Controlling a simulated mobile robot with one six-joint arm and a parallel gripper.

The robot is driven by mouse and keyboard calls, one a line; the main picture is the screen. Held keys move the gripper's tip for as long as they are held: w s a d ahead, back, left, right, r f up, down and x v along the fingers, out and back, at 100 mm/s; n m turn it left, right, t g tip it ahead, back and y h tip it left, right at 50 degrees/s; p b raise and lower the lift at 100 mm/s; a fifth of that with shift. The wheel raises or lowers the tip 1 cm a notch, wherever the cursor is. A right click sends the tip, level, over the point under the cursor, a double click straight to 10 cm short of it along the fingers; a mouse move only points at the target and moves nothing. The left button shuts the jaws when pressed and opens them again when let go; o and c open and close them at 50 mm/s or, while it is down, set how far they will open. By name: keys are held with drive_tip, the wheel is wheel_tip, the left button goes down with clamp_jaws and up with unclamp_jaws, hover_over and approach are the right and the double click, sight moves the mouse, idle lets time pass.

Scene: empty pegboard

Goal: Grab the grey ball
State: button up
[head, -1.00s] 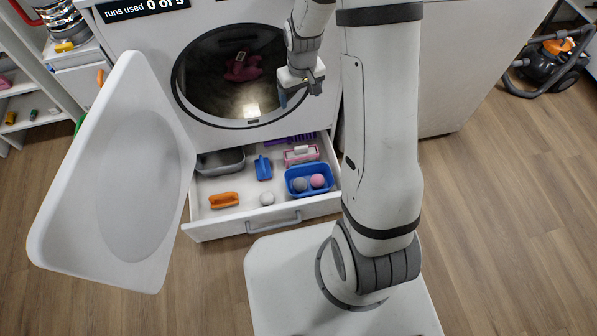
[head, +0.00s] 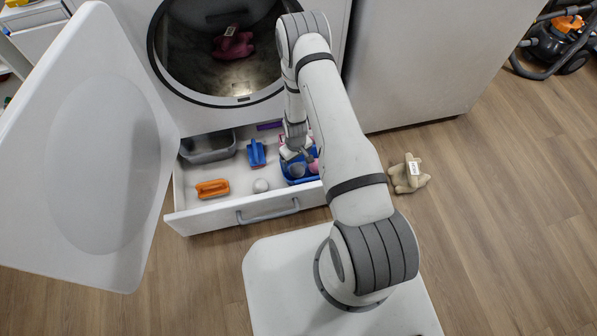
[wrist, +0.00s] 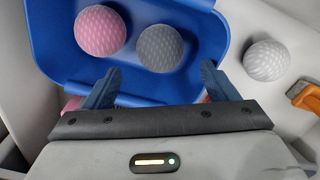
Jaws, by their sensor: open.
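The grey ball (wrist: 160,47) lies in a blue bin (wrist: 45,40), touching or almost touching a pink ball (wrist: 100,31). In the head view the grey ball (head: 297,171) shows partly below my gripper (head: 296,154), and the bin stands in the open drawer. In the wrist view my gripper (wrist: 160,82) is open and empty, its two blue-grey fingers spread over the bin. The grey ball is just ahead of the gap between the fingertips. A paler, whitish ball (wrist: 267,60) lies outside the bin; it also shows in the head view (head: 261,185).
The white drawer (head: 225,217) also holds an orange-handled brush (head: 212,188), a blue item (head: 256,153) and a grey tray (head: 210,148).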

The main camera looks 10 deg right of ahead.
sight(297, 166)
drive_tip(key=f+b, duration=0.1)
drive_tip(key=f, duration=0.1)
drive_tip(key=f+b, duration=0.1)
drive_tip(key=f, duration=0.1)
drive_tip(key=s+f, duration=0.1)
drive_tip(key=f, duration=0.1)
drive_tip(key=shift+d+f+b, duration=0.1)
drive_tip(key=shift+f+b, duration=0.05)
drive_tip(key=shift+b, duration=0.25)
drive_tip(key=shift+c, duration=0.3)
drive_tip(key=c, duration=1)
